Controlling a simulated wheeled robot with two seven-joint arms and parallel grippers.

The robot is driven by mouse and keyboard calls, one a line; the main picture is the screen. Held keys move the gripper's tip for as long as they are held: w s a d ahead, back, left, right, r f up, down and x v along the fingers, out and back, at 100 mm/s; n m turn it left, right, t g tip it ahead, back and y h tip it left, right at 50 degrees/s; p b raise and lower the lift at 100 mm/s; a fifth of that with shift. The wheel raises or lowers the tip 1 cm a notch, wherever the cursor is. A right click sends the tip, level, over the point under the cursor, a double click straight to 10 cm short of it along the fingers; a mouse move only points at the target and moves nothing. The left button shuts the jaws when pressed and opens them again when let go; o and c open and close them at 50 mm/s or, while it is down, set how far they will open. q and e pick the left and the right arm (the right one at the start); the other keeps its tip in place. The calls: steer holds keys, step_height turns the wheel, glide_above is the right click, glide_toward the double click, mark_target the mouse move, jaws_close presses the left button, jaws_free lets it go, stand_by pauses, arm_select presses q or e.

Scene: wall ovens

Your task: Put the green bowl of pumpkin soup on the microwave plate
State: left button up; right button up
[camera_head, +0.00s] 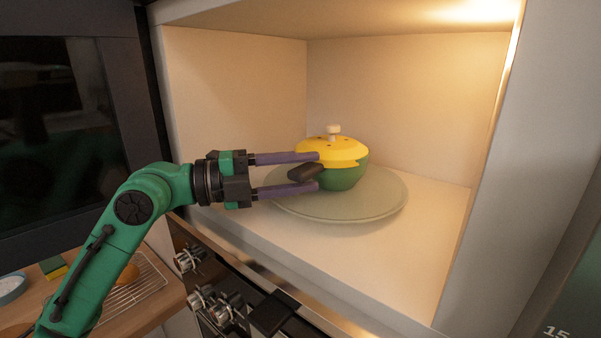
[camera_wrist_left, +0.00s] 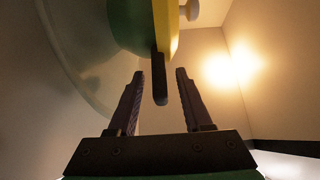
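The green bowl (camera_head: 345,178) has a yellow lid-like top with a pale knob and a dark handle (camera_head: 306,172) pointing left. It appears to rest upright on the round, pale, see-through microwave plate (camera_head: 385,200), near its middle. My left gripper (camera_head: 318,171) reaches in from the left with its two purple fingers spread. The handle's end lies between the fingertips, with gaps on both sides in the left wrist view (camera_wrist_left: 160,78). The bowl (camera_wrist_left: 128,25) and plate (camera_wrist_left: 72,60) also show there. The soup inside is hidden. My right gripper is not in view.
The microwave's lit interior (camera_head: 410,85) has walls on both sides, and its floor is clear around the plate. Knobs (camera_head: 215,305) stick out below its front edge. At lower left, a wire rack (camera_head: 135,285) and a small bowl (camera_head: 12,287) sit on a wooden counter.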

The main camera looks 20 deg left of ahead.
arm_select(q)
steer(key=shift+r, duration=0.2)
steer(key=a+b, duration=0.1)
steer(key=s+a+f+b, duration=0.1)
steer(key=shift+s+a+b, duration=0.15)
steer(key=shift+b, duration=0.15)
steer(key=b+v, duration=0.1)
steer(key=v, duration=0.1)
steer(key=b+v, duration=0.1)
steer(key=v, duration=0.1)
steer(key=shift+s+a+r, duration=0.2)
steer(key=shift+a+r, duration=0.05)
steer(key=shift+a, duration=0.1)
steer(key=shift+a+r, duration=0.1)
steer(key=shift+r, duration=0.05)
